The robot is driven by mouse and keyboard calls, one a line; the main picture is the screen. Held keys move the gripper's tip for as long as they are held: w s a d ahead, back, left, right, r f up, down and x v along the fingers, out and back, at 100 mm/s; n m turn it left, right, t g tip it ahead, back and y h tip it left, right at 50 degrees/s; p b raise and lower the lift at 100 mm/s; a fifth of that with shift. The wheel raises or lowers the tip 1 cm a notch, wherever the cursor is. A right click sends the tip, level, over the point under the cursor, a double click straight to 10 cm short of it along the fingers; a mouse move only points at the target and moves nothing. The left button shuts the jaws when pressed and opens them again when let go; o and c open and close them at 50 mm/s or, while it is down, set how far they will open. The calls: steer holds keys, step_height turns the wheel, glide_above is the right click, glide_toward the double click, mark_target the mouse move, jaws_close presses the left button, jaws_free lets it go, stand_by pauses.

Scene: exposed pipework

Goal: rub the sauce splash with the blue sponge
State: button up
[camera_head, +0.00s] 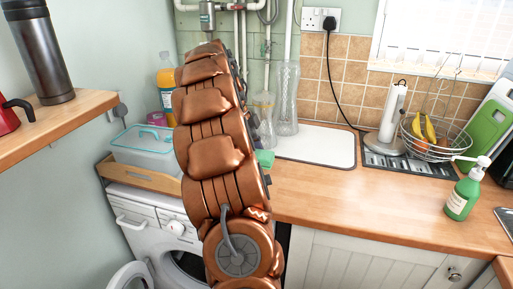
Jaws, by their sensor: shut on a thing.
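My copper-coloured arm rises through the middle of the view and hides what is behind it. My gripper does not show. A small blue-green block (265,158) shows just right of my arm, at the left end of the white draining surface. It is partly hidden, and I cannot tell whether it is the sponge or whether anything holds it. An orange-red patch with a pale zigzag (257,213) shows beside my arm near the worktop's front edge. I cannot tell whether it is the sauce splash or a marking on my arm.
The wooden worktop (330,207) is clear in front of the white board (318,147). A green soap bottle (465,190), a wire fruit basket (437,148) and a paper-towel holder (391,120) stand at right. Glass vases (287,98) stand behind. A washing machine (150,218) is at left.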

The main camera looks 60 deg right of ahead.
steer(key=shift+r, duration=1)
steer(key=shift+a, duration=0.1)
